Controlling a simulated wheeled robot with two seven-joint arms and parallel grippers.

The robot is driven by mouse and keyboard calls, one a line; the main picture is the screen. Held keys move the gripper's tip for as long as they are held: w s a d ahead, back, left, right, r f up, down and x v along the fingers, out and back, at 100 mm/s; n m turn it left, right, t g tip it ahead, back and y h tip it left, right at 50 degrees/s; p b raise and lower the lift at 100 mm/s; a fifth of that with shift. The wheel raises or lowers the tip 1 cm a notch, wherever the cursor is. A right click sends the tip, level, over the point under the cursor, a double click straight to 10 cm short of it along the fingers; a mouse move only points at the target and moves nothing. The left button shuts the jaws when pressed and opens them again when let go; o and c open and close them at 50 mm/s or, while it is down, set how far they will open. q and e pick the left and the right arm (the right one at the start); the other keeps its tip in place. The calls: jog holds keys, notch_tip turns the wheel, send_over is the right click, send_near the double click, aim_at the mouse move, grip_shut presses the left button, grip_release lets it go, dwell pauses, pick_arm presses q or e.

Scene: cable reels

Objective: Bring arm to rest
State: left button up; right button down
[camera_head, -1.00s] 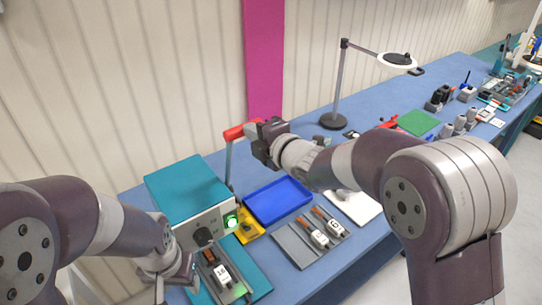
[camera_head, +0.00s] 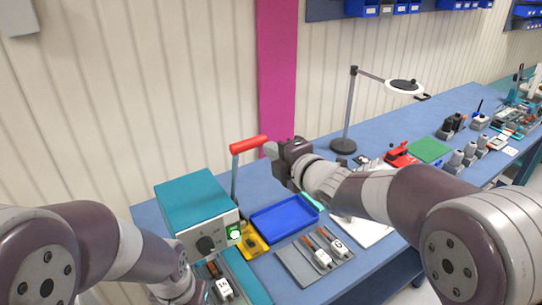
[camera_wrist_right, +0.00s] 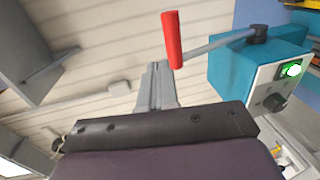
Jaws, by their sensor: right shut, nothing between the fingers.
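My right gripper (camera_head: 271,151) is shut and empty, at the right end of the red handle (camera_head: 248,144) of the teal box's lever. In the right wrist view its closed fingers (camera_wrist_right: 160,86) point up, with the red handle (camera_wrist_right: 172,40) just beyond and right of the tips; nothing is between them. I cannot tell whether they touch the handle. My left arm comes in at lower left, and its gripper (camera_head: 190,292) is low by the teal box (camera_head: 197,197), partly cut off by the bottom edge, so its jaws are unclear.
The teal box has a lit green button (camera_head: 235,233) and a dark knob. A blue tray (camera_head: 284,217), a yellow bin (camera_head: 254,245) and a grey mat (camera_head: 295,265) with two devices lie in front. A ring lamp (camera_head: 344,145) stands behind my right arm. The wall is close behind.

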jog(key=b+v, duration=0.2)
jog(key=v, duration=0.5)
jog(key=s+d+f+m+g+h+b, duration=0.1)
jog(key=s+d+f+m+g+h, duration=0.1)
jog(key=d+f+m+h, duration=0.4)
jog(key=s+d+f+m+g+h+b, duration=0.15)
jog(key=d+f+m, duration=0.25)
jog(key=f+m, duration=0.55)
pick_arm(q)
notch_tip(320, 180, down, 9)
jog(key=w+b, duration=0.1)
jog(key=b, duration=0.2)
jog(key=shift+a+f+b, duration=0.2)
jog(key=shift+a+b, duration=0.2)
pick_arm(e)
jog(key=s+d+f+m+g+h, duration=0.1)
jog(key=s+d+f+m+g, duration=0.2)
jog(key=s+f, duration=0.4)
jog(key=s+d+f+m+g+h, duration=0.1)
jog(key=s+d+f+m+g, duration=0.2)
jog(key=s+f+m+g, duration=0.2)
jog(key=s+f+m, duration=0.1)
jog(key=s+f, duration=0.2)
jog(key=f, duration=0.1)
jog(key=shift+s+d+f, duration=0.2)
jog(key=shift+d, duration=0.15)
pick_arm(q)
jog(key=shift+w, duration=0.1)
pick_arm(e)
jog(key=shift+m, duration=0.25)
